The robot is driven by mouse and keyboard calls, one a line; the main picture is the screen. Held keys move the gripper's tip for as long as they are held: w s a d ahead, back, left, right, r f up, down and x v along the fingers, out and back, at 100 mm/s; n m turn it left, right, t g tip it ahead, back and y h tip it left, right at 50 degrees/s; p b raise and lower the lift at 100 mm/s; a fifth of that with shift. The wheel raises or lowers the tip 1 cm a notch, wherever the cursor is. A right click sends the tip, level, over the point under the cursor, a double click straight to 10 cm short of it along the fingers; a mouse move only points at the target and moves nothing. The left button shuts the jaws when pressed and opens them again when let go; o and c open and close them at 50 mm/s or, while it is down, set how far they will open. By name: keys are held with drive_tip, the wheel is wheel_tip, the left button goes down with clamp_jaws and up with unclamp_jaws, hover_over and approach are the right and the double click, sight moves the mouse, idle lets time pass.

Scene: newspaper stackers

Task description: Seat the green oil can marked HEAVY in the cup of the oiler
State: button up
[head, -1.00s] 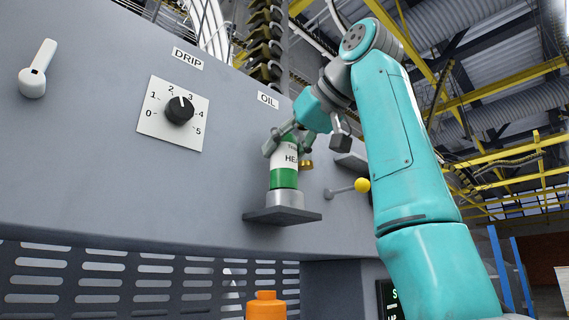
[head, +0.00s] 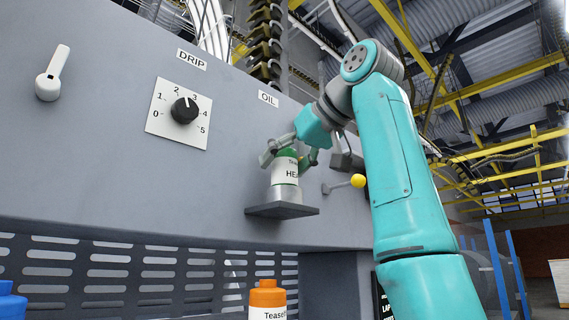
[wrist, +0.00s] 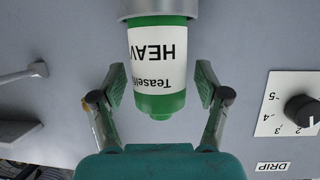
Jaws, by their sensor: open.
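The green oil can (head: 286,172) has a white label reading HEAV, partly cut off in view. It stands upright in the grey cup (head: 284,194) on the small shelf under the OIL sign. In the wrist view the can (wrist: 158,60) appears upside down, with the cup (wrist: 165,9) at the top edge. My gripper (head: 289,157) is open around the can's upper end. In the wrist view its two fingers (wrist: 160,84) stand on either side with gaps, touching nothing.
A lever with a yellow knob (head: 358,181) sticks out just right of the cup. The DRIP dial (head: 184,110) and a white lever (head: 52,73) are on the panel to the left. An orange can (head: 267,299) and a blue object (head: 11,302) stand low in front.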

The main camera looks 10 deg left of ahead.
drive_tip(key=v, duration=1.2)
drive_tip(key=shift+w, duration=0.1)
